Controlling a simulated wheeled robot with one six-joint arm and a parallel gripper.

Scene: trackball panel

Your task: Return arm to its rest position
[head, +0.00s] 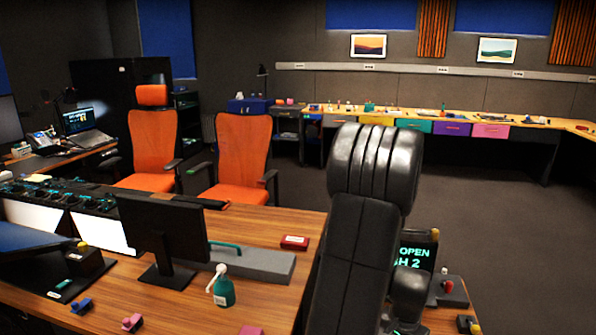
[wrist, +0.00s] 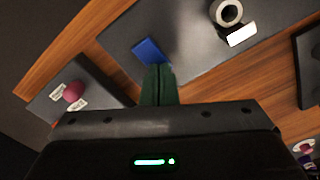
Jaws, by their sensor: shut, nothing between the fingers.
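My gripper (wrist: 159,70) shows in the wrist view with its two dark green fingers together and nothing between them. The fingertips lie in the picture just below a blue block (wrist: 148,50) on a grey surface; I cannot tell whether they touch it. A red ball (wrist: 73,91) sits on a small grey panel with white labels, left of the fingers and apart from them. In the head view, a red ball (head: 447,286) shows on a dark panel right of my arm. My arm stands raised in the foreground, and its gripper cannot be made out there.
Open floor (head: 480,200) lies at the right, before a long counter (head: 545,124).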

